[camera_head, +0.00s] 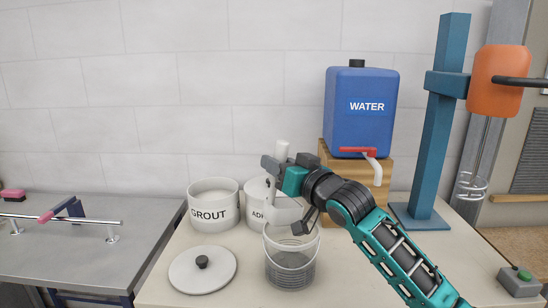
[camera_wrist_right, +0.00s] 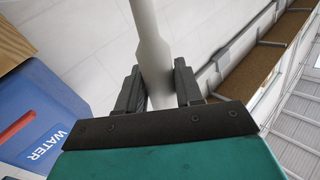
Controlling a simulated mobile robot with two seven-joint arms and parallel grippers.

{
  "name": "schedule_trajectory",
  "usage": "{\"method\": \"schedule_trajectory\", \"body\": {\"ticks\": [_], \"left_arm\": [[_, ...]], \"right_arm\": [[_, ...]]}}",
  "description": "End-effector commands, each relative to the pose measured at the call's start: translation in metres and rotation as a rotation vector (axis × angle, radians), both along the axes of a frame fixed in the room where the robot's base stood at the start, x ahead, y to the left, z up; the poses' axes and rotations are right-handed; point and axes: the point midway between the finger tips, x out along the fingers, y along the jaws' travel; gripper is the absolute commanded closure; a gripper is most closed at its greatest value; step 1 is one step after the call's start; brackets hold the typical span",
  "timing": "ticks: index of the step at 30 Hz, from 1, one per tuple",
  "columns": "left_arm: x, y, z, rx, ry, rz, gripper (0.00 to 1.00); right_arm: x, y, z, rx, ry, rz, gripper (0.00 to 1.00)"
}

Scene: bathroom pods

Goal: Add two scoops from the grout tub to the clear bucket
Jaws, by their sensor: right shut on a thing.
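The open grout tub (camera_head: 213,224), white and labelled GROUT, stands on the pale table with pale material inside. The clear bucket (camera_head: 290,272) stands in front and to its right, with ring-like lines around its wall. My right gripper (camera_head: 285,170) is above the bucket, shut on the white handle of a scoop (camera_head: 283,150). The scoop's pale head shows below the gripper, over the bucket's mouth; I cannot tell what it holds. The handle also shows between the fingers (camera_wrist_right: 158,90) in the wrist view. My left gripper is not in view.
A second white tub (camera_head: 257,212), labelled ADH..., is partly hidden behind my arm. A round lid (camera_head: 203,270) lies in front of the grout tub. A blue WATER container (camera_head: 361,105) sits on a wooden stand. A blue mixer stand (camera_head: 437,130) is at right.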

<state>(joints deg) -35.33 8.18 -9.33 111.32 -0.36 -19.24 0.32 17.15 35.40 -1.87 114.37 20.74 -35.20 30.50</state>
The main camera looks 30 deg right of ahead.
Motion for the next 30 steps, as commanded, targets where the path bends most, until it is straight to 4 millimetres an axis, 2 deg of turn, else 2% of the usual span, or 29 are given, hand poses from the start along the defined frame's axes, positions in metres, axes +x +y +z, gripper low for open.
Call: {"method": "schedule_trajectory", "body": {"ticks": [1, 3, 12, 14, 30], "left_arm": [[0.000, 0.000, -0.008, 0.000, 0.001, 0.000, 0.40], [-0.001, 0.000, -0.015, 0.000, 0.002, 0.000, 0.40], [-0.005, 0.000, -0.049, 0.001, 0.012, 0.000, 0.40], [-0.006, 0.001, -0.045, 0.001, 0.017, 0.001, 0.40], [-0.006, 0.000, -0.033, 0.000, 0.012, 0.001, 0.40]], "right_arm": [[0.000, -0.002, -0.010, 0.023, 0.001, -0.001, 1.00], [0.000, -0.007, -0.014, 0.061, -0.004, -0.002, 1.00], [-0.002, -0.037, -0.015, 0.332, -0.020, -0.001, 1.00], [-0.002, -0.043, -0.012, 0.383, -0.018, -0.001, 1.00], [-0.005, -0.092, -0.032, 0.808, -0.040, -0.001, 1.00]]}}
